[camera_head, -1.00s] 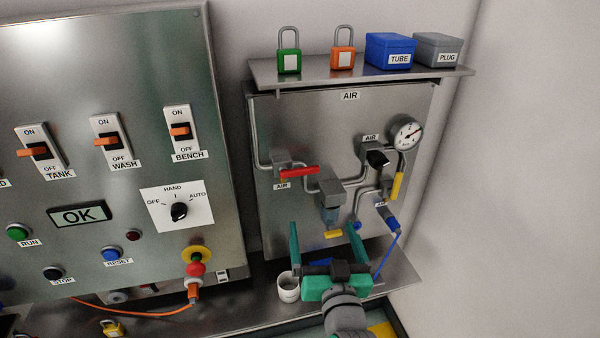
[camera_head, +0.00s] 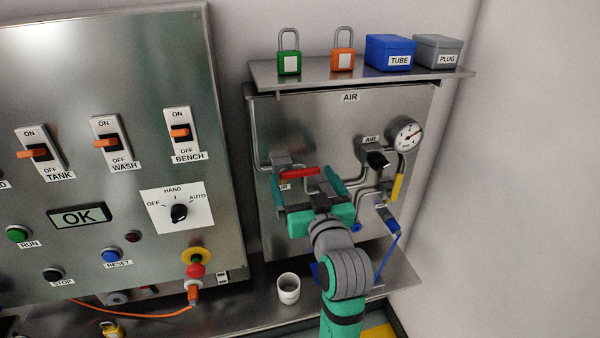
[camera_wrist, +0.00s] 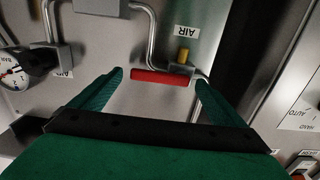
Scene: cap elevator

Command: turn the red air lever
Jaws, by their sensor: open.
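The red air lever (camera_head: 299,172) lies roughly level on the air panel (camera_head: 345,110), beside its valve at the left. In the wrist view the red lever (camera_wrist: 162,77) shows between and just beyond my fingertips. My gripper (camera_head: 304,182) is open, with one teal finger towards each end of the lever. In the wrist view my gripper (camera_wrist: 160,85) is empty, and I cannot tell whether a finger touches the lever. My gripper hides the parts below the lever in the head view.
A gauge (camera_head: 408,135), a black knob (camera_head: 378,159) and a yellow lever (camera_head: 397,187) are on the panel's right. A shelf (camera_head: 310,72) with padlocks and boxes juts out above. A white cup (camera_head: 288,288) stands on the ledge below.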

